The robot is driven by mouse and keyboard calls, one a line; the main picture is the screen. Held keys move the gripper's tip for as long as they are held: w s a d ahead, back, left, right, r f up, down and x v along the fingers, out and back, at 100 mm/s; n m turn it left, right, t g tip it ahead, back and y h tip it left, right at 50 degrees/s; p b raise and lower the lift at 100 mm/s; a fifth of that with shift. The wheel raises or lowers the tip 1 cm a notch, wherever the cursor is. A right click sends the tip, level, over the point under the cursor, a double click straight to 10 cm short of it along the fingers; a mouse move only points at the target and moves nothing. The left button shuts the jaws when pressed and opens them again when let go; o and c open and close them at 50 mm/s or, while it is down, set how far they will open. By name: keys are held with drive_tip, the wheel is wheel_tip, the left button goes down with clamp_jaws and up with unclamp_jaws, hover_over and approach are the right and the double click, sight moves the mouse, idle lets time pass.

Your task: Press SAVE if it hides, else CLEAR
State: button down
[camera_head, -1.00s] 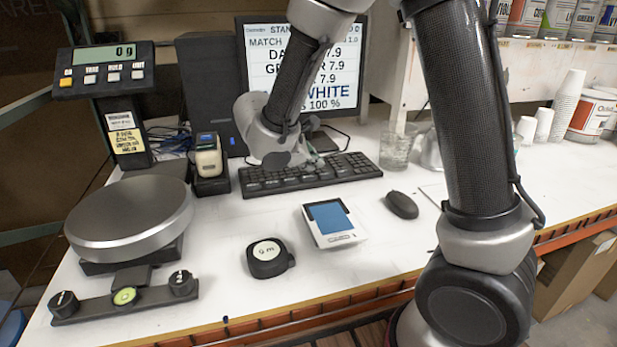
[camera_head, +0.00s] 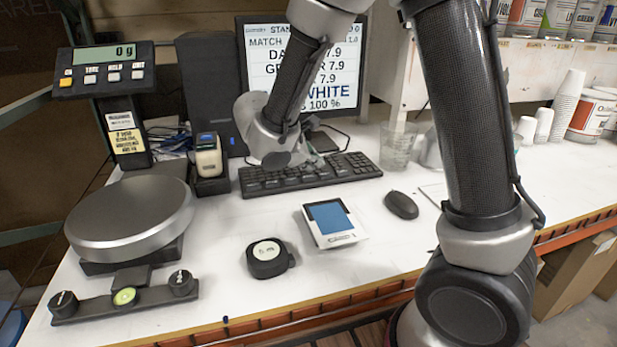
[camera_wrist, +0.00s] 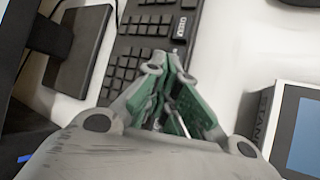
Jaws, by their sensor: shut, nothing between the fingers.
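A black keyboard (camera_head: 310,174) lies on the white bench below the monitor. My gripper (camera_wrist: 172,62) is shut and empty, its tips over the keyboard (camera_wrist: 125,60) in the wrist view. In the head view my wrist hides most of the gripper and part of the keys. The monitor (camera_head: 350,60) shows MATCH and several lines with 7.9, WHITE and 100 %; my arm covers part of its text. No key or button labelled SAVE or CLEAR is readable in either view. I cannot tell whether the fingertips touch a key.
A small device with a blue screen (camera_head: 328,217), a black mouse (camera_head: 401,205) and a round tape measure (camera_head: 268,258) lie in front of the keyboard. A scale (camera_head: 130,215) stands left, a clear beaker (camera_head: 397,145) right. The bench's front middle is clear.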

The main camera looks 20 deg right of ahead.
sight(312, 178)
drive_tip(key=shift+f, duration=0.2)
drive_tip(key=shift+f, duration=0.25)
drive_tip(key=shift+f, duration=0.35)
idle(0.5)
drive_tip(key=shift+r, duration=0.8)
drive_tip(key=shift+r, duration=2.5)
drive_tip(key=shift+s, duration=0.1)
